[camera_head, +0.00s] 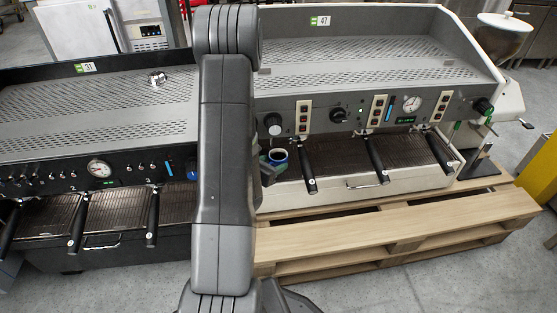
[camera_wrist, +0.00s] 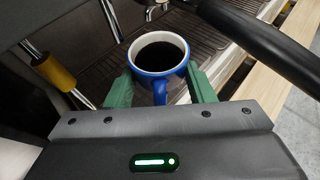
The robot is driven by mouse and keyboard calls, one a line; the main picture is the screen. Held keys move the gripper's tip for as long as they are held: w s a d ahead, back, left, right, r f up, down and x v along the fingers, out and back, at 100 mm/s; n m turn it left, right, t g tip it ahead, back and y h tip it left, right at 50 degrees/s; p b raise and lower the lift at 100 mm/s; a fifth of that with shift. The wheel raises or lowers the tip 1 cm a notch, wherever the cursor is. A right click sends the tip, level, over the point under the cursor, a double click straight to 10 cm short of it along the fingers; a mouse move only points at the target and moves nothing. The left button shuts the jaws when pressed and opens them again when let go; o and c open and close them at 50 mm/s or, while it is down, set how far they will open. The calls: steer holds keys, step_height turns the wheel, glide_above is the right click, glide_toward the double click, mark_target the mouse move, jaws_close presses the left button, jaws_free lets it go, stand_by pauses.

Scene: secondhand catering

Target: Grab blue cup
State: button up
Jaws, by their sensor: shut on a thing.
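The blue cup (camera_wrist: 159,58) has a white inside and dark liquid in it. In the wrist view it stands upright between the two green fingers of my gripper (camera_wrist: 160,90), which is shut on it. Its handle points toward the wrist camera. In the head view the cup (camera_head: 277,156) shows just right of my arm, at the left end of the grey coffee machine's drip tray. My gripper (camera_head: 267,170) is mostly hidden behind my arm there. I cannot tell whether the cup's base touches the tray.
The grey coffee machine (camera_head: 360,75) stands on a wooden pallet (camera_head: 400,230). Its black portafilter handles (camera_head: 308,170) jut out close to the cup. A black machine (camera_head: 100,110) stands at left. A grinder (camera_head: 499,40) stands at right. Floor is clear in front.

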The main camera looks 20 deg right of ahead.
steer(key=shift+p+v, duration=0.35)
steer(key=shift+v, duration=1.9)
steer(key=shift+r, duration=0.2)
